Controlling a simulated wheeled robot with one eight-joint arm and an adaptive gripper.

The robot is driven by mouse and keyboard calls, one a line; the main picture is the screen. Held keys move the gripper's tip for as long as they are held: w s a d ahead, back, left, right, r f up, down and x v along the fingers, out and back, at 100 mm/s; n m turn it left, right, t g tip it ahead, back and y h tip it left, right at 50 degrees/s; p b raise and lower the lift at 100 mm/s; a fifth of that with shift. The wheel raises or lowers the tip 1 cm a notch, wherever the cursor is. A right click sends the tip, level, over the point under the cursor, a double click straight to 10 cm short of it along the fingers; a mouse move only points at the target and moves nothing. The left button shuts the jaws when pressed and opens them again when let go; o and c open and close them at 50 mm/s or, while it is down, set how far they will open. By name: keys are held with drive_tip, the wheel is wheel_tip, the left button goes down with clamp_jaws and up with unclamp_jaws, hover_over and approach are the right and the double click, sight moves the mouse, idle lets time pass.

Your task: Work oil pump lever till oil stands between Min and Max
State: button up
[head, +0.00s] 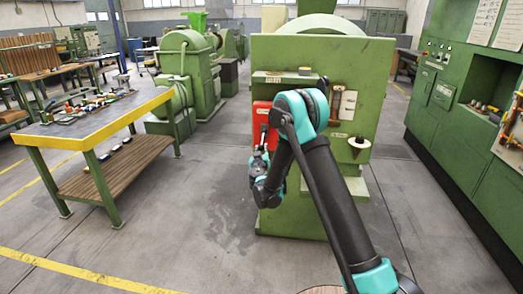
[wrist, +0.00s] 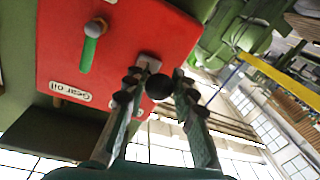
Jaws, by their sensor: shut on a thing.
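The red oil pump box (head: 261,119) sits on the front of the green machine, partly hidden by my arm. In the wrist view its red face (wrist: 165,30) fills the upper middle, with an upside-down "Gear oil" label (wrist: 71,93). My gripper (head: 258,165) is at the box's lower edge. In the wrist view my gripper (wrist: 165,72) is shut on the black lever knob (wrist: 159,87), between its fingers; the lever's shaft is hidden.
The green machine (head: 355,65) stands ahead, with a funnel-like part (head: 359,145) on its front. A workbench (head: 85,125) with tools stands at the left. A green control cabinet (head: 440,100) lines the right. The floor between them is clear.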

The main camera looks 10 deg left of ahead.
clamp_jaws()
drive_tip(key=shift+r, duration=0.1)
drive_tip(key=shift+s+r+g, duration=0.35)
drive_tip(key=shift+r+g, duration=0.4)
drive_tip(key=shift+g, duration=0.05)
drive_tip(key=r+g, duration=0.3)
drive_tip(key=shift+s, duration=0.25)
wheel_tip(320, 180, up, 2)
drive_tip(key=shift+w+r+g, duration=0.1)
drive_tip(key=shift+g, duration=1)
drive_tip(key=shift+w+r+m+g, duration=0.15)
drive_tip(key=shift+w+r+g, duration=0.05)
drive_tip(key=shift+r+g, duration=0.45)
drive_tip(key=shift+w+r+m+g, duration=0.2)
drive_tip(key=shift+r+g, duration=0.35)
drive_tip(key=shift+g, duration=0.2)
drive_tip(key=o, duration=0.7)
unclamp_jaws()
drive_tip(key=shift+c, duration=0.2)
